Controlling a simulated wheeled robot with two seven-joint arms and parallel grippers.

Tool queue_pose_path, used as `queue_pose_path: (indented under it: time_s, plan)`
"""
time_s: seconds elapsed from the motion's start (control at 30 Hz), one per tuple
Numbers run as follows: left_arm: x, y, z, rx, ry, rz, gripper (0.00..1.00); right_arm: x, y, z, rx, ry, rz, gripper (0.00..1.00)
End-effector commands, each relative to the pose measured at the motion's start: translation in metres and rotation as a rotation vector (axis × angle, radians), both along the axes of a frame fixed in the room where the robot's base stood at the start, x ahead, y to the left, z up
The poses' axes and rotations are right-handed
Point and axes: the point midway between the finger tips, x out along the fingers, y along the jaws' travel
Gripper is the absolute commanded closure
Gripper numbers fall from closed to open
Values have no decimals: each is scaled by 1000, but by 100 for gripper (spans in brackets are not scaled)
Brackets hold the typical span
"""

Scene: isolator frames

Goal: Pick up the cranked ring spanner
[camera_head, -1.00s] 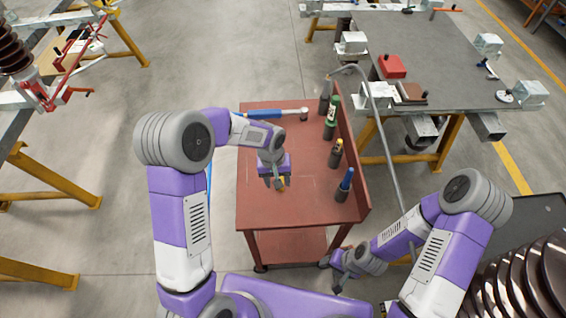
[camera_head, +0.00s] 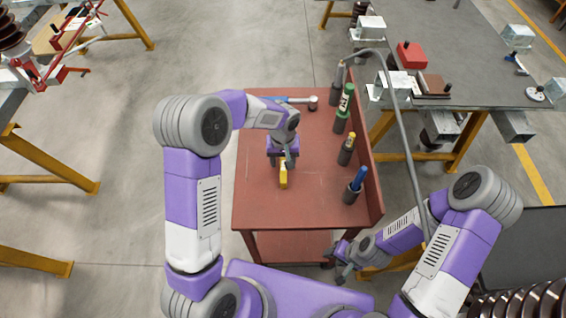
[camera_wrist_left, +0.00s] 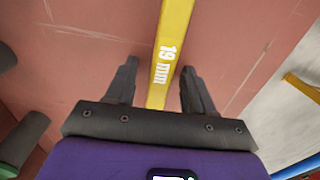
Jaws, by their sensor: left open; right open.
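A yellow bar marked "19 mm", which looks like the spanner (camera_head: 283,177), lies on the red-brown table top near its middle. It also shows in the left wrist view (camera_wrist_left: 172,40), running between the fingers; its ring ends are not visible there. My left gripper (camera_head: 282,161) is over the bar's far part and hides some of it. In the left wrist view the open fingers (camera_wrist_left: 158,70) stand one on each side of the bar, with gaps. My right gripper (camera_head: 342,273) is low, off the table's front right corner, open and empty.
A blue-handled tool (camera_head: 290,99) lies at the table's (camera_head: 255,205) back. Along the right raised edge stand a green bottle-like item (camera_head: 344,108), a yellow-topped one (camera_head: 347,150) and a blue-handled one (camera_head: 355,186). The front of the table top is clear.

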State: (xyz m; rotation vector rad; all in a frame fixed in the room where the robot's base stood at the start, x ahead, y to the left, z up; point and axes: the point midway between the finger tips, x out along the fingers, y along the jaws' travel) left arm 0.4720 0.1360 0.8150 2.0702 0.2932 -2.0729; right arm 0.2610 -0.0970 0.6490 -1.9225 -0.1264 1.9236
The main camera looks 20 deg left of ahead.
Motion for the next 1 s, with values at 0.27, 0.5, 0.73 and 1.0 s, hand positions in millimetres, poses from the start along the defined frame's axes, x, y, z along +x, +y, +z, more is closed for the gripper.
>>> queue_pose_path:
  time_s: [0.27,0.5,0.73,1.0]
  plan:
    - [0,0,-2,-1,-1,0,54,0,0,0,0,0,0,52]
    - [0,0,-2,-1,-1,0,91,0,0,0,0,0,0,52]
    - [1,0,-2,-1,-2,0,100,0,0,0,0,0,0,52]
    - [2,0,16,-1,-7,1,100,0,0,5,0,0,0,52]
